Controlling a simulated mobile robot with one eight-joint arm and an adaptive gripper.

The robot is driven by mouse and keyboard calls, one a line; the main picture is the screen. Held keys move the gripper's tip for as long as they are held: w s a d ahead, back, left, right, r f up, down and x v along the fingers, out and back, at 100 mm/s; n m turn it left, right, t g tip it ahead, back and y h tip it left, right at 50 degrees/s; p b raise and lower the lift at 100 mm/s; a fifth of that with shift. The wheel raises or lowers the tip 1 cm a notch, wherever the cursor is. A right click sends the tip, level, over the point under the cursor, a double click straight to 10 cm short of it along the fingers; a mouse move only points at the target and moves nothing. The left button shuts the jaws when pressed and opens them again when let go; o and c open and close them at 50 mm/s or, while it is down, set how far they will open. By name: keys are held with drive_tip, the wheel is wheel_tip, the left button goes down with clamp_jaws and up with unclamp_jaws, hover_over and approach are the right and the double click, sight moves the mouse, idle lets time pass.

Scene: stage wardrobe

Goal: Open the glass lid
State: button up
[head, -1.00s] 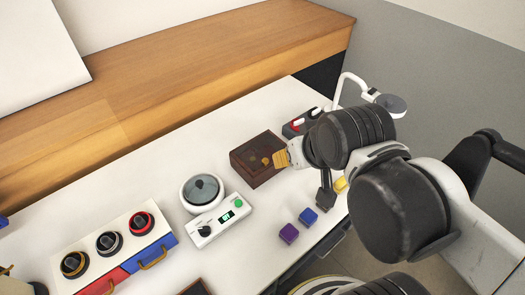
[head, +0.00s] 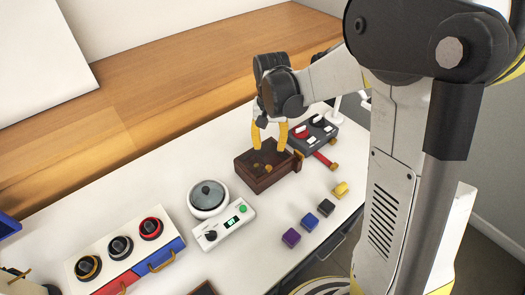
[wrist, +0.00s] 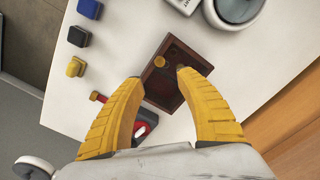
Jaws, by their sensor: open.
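The glass lid (head: 208,192) is a round, dark see-through disc with a small knob, lying on a round white pot (head: 195,211) in the head view. In the wrist view, part of the pot (wrist: 240,10) shows at the top edge. My gripper (head: 269,149) has yellow fingers spread apart and empty, pointing down over a brown wooden box (head: 262,185), to the right of the lid and apart from it. In the wrist view, my gripper (wrist: 158,78) frames the box (wrist: 172,95) between its fingers.
A white control panel (head: 226,223) with a green button adjoins the pot. Purple (head: 291,237), blue (head: 309,222), black (head: 326,206) and yellow (head: 341,189) blocks stand front right. A grey switch box (head: 322,132) stands behind the wooden box. Drawers with round knobs (head: 121,248) are at left.

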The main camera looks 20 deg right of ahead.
sight(269, 167)
wheel_tip(269, 167, down, 11)
drive_tip(key=b, duration=0.4)
drive_tip(key=shift+r, duration=0.1)
clamp_jaws()
